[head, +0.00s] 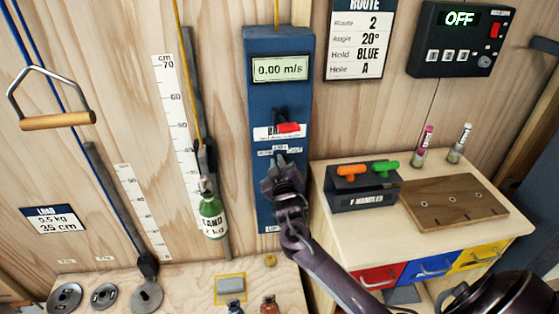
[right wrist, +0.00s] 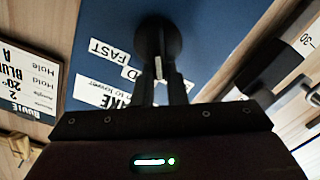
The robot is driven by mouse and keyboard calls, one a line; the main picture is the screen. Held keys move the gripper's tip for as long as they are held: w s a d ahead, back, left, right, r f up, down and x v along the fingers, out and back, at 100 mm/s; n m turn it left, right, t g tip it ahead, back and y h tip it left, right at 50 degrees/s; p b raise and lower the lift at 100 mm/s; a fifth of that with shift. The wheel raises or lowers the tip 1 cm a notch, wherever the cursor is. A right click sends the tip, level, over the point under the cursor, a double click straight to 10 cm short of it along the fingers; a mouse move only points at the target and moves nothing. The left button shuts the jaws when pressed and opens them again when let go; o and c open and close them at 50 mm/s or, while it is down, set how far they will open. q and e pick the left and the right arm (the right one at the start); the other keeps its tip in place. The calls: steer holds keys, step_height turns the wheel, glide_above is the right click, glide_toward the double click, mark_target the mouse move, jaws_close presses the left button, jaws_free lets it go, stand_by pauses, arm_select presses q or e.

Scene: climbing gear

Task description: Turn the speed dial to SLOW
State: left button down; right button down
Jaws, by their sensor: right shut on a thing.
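A tall blue panel (head: 262,100) hangs on the wooden wall, with a display (head: 280,69) reading 0.00 m/s. My right gripper (head: 275,172) is at the panel's lower half and mostly covers the speed dial there. In the right wrist view the black round dial (right wrist: 158,35) sits on the blue panel, and my right gripper (right wrist: 160,75) is shut on its knob. A white mark (right wrist: 158,68) shows between the fingers. A label reading FAST (right wrist: 109,51) shows inverted beside the dial. The SLOW label is not clearly readable. My left gripper is not in view.
A red-tipped brake lever (head: 288,127) sticks out just above the gripper. A green weight (head: 211,215) hangs on a yellow cord to the left. A wooden cabinet (head: 330,230) with a dark box (head: 362,190) bearing orange and green handles stands close on the right.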

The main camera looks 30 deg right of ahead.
steer(key=shift+w+a+f+n+p, duration=0.1)
steer(key=shift+n+p, duration=0.05)
steer(key=shift+n, duration=0.45)
steer(key=shift+a+f+n+p, duration=0.1)
steer(key=shift+n+p, duration=0.05)
steer(key=shift+n, duration=0.45)
steer(key=c, duration=1.5)
jaws_free()
steer(key=shift+o, duration=0.2)
steer(key=b+v, duration=0.1)
steer(key=v, duration=0.6)
steer(key=shift+s+a+b, duration=0.2)
steer(key=shift+s+b, duration=0.15)
steer(key=shift+s, duration=0.05)
